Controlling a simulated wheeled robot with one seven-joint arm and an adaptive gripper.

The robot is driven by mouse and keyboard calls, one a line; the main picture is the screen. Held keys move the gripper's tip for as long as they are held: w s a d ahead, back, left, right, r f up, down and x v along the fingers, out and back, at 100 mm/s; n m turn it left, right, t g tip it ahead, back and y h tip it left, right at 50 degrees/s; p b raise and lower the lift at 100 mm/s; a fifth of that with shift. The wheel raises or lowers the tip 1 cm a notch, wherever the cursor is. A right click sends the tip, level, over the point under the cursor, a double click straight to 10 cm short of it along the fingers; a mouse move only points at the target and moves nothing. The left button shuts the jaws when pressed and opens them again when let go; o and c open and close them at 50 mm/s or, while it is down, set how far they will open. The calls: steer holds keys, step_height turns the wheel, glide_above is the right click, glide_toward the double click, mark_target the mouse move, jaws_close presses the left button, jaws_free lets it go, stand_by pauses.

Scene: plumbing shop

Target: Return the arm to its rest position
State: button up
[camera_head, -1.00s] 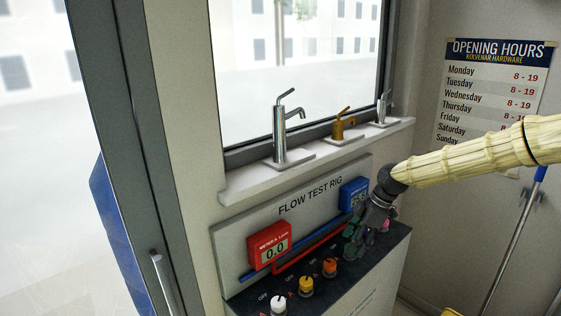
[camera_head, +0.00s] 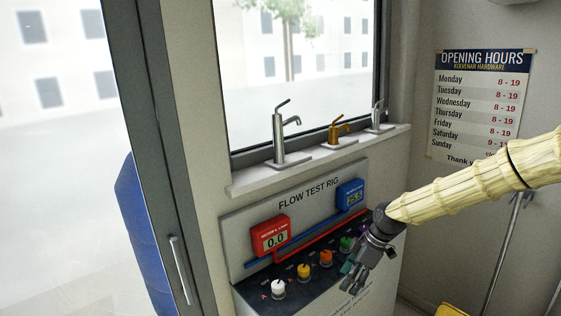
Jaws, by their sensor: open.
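My arm, in a pale ribbed sleeve, reaches in from the right edge. My gripper (camera_head: 350,283) points down and left, open, with nothing seen between its fingers. It is in front of the right part of the flow test rig (camera_head: 238,233), over the front edge of the dark top, and hides some of the controls there. The rig's white knob (camera_head: 278,289), yellow knob (camera_head: 304,272), orange knob (camera_head: 326,258) and green knob (camera_head: 345,244) show to the left of the gripper. A purple knob is partly hidden behind it.
A red meter (camera_head: 271,238) reads 0.0 and a blue meter (camera_head: 350,195) is on the panel. A tall chrome tap (camera_head: 279,138), a brass tap (camera_head: 335,131) and another chrome tap (camera_head: 376,115) stand on the sill. A hours poster (camera_head: 480,105) hangs right.

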steer(key=s+a+f+m+h+b, duration=0.1)
steer(key=s+a+f+m, duration=0.4)
steer(key=s+f, duration=0.55)
steer(key=s+a+f+m, duration=0.2)
steer(key=s+a+f, duration=0.6)
steer(key=f, duration=0.4)
steer(key=s+d+f+m+h, duration=0.2)
steer(key=s+d+f+m, duration=0.2)
steer(key=s, duration=0.9)
steer(key=s+d+f+m+h+b, duration=0.1)
steer(key=s+d+f+m, duration=0.3)
steer(key=s, duration=0.9)
steer(key=shift+s+d+f+m+h, duration=0.3)
steer(key=shift+d+f+h, duration=0.2)
steer(key=shift+f, duration=0.2)
steer(key=shift+s, duration=0.1)
